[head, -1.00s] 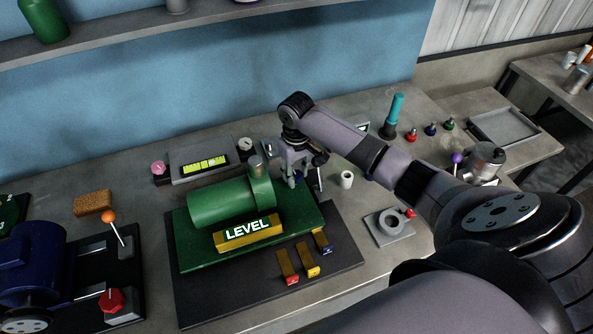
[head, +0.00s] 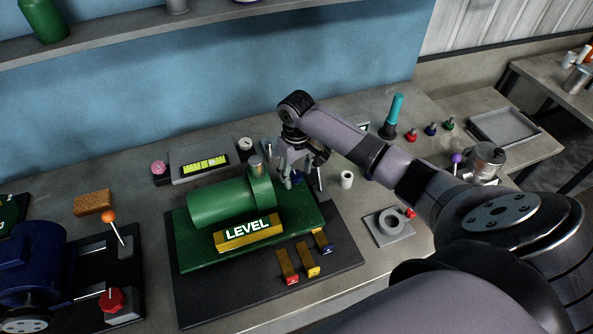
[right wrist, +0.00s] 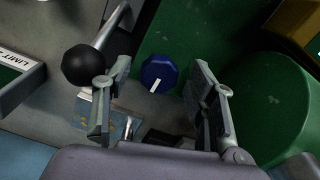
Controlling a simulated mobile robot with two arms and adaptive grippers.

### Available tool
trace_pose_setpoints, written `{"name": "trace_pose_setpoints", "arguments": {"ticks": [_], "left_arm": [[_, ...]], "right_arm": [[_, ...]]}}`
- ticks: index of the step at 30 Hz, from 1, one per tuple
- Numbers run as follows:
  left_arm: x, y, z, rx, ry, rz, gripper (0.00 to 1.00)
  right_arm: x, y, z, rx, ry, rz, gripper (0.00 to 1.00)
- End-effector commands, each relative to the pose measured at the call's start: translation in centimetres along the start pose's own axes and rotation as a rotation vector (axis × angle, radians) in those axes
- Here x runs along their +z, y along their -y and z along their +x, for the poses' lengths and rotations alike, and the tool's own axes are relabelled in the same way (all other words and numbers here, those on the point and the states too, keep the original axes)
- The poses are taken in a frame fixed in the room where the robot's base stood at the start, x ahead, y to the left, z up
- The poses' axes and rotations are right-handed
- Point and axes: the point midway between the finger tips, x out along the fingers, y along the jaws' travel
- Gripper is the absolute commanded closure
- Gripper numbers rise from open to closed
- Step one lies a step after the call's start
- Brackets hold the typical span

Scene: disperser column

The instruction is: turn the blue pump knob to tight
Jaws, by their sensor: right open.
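The blue pump knob (right wrist: 157,72) shows in the right wrist view as a faceted blue cap with a white pointer mark. It sits at the end of the green pump base, beside the green pump body (head: 218,203). My right gripper (right wrist: 160,100) is open, with one finger on each side of the knob in that view and a visible gap to each. In the head view my right gripper (head: 293,180) points down at the pump's right end and largely hides the knob. I cannot tell the exact height between them. My left gripper is not in view.
A lever with a black ball (right wrist: 84,64) stands close beside the left finger in the right wrist view. A yellow LEVEL block (head: 248,233) lies before the pump. A white cup (head: 346,179) and a grey ring fixture (head: 388,226) stand to the right.

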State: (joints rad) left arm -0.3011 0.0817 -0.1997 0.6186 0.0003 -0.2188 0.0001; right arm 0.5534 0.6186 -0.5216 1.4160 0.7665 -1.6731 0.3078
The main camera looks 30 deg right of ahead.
Motion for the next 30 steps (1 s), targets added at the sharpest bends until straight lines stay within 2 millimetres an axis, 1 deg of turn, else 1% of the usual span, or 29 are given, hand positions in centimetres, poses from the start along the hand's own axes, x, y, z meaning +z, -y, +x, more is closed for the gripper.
{"name": "trace_pose_setpoints", "arguments": {"ticks": [5,12,16,18,21,30], "left_arm": [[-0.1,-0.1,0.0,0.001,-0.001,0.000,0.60],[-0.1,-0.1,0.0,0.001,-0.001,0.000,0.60],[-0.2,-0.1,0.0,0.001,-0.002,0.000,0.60],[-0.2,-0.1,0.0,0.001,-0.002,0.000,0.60],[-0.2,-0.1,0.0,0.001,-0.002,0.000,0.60],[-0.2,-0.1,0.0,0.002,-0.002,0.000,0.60]], "right_arm": [[-0.2,-0.1,-2.9,0.001,-0.008,0.000,0.48],[-0.2,-0.1,-8.1,0.001,-0.007,0.001,0.48],[-0.1,-0.1,-10.1,0.000,-0.006,0.000,0.48],[-0.1,-0.1,-10.9,0.001,-0.005,0.001,0.48],[-0.1,-0.1,-11.5,0.001,-0.003,0.001,0.48],[-0.1,-0.1,-11.7,0.000,-0.002,0.001,0.48]]}}
